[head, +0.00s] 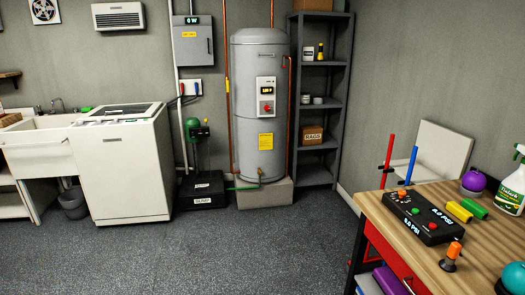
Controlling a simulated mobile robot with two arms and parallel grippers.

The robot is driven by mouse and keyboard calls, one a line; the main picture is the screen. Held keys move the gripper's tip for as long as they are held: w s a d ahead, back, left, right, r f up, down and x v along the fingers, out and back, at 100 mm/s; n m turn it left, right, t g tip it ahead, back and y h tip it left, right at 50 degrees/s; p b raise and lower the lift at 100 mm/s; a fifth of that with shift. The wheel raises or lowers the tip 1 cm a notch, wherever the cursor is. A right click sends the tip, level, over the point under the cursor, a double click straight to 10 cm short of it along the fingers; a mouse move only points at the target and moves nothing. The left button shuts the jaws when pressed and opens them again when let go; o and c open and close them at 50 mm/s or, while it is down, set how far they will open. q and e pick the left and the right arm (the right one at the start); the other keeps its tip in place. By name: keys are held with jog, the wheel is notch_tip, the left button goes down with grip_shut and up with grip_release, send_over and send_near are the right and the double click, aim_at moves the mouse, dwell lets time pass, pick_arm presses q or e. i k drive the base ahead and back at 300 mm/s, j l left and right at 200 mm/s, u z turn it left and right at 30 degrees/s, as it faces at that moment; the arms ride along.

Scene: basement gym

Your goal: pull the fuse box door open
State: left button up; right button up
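The fuse box (192,40) is a grey metal box on the back wall, left of the tall grey water heater (260,110). Its door looks shut, with a yellow label near the top and a small dark and yellow mark at its right edge, perhaps a handle. A small display (192,20) with green characters sits just above it. Neither of my grippers shows in the head view, and the box is well across the room from the camera.
Grey floor (250,245) is clear in the middle. A wooden workbench (470,235) stands at the near right. Below the fuse box are a black floor unit (201,190) and a green pump (193,128).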

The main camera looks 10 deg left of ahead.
aim_at(194, 46)
jog(key=i+j+u, duration=0.3)
jog(key=i, duration=0.35)
jog(key=i+j+u, duration=0.3)
jog(key=i, duration=0.35)
jog(key=i+u, duration=0.25)
jog(key=i, duration=2.85)
